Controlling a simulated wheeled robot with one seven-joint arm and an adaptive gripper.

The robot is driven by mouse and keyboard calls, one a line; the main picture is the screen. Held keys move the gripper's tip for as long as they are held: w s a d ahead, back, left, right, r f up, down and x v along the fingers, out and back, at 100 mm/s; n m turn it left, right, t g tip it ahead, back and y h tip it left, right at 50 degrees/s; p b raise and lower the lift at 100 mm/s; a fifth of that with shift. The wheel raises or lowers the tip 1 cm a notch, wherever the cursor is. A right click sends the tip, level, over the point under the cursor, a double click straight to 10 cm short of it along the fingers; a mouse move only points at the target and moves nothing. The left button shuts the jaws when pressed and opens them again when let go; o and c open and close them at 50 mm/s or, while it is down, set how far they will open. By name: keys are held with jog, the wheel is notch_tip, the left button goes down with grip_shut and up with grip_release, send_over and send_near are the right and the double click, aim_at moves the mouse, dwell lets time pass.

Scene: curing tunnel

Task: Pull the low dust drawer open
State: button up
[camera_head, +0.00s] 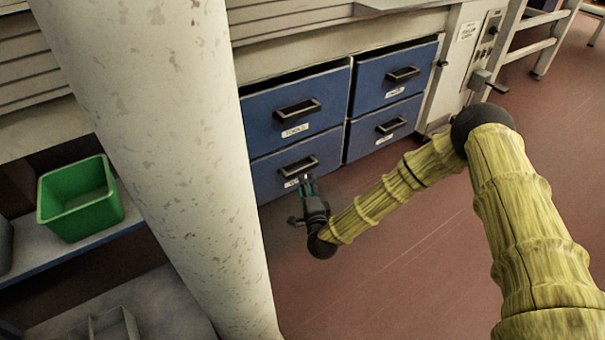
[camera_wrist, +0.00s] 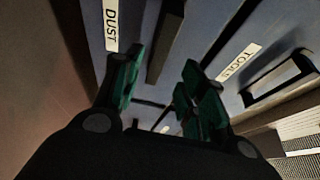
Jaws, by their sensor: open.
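The low dust drawer (camera_head: 268,178) is the blue lower-left front of the drawer block, and looks shut. Its dark bar handle (camera_head: 299,167) runs across the front. In the wrist view the DUST label (camera_wrist: 111,25) reads clearly at upper left, beside the dark handle (camera_wrist: 164,45). My gripper (camera_head: 306,182) is at the drawer front, just below the handle, covering part of the label. In the wrist view its two green fingers (camera_wrist: 160,88) are apart with nothing held between them. The handle shows ahead between them; I cannot tell whether they touch it.
The tools drawer (camera_head: 262,122) is directly above, with its own handle (camera_wrist: 280,82). Two more blue drawers (camera_head: 362,95) stand to the right. A pale column (camera_head: 170,130) blocks part of the left, near a green bin (camera_head: 78,212). Red floor in front is clear.

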aim_at(303, 172)
jog(key=w+b, duration=0.1)
jog(key=w, duration=0.2)
jog(key=w+a+b, duration=0.1)
jog(key=w+b, duration=0.1)
jog(key=w, duration=0.2)
jog(key=shift+w+a, duration=0.2)
jog(key=shift+w, duration=0.05)
grip_shut()
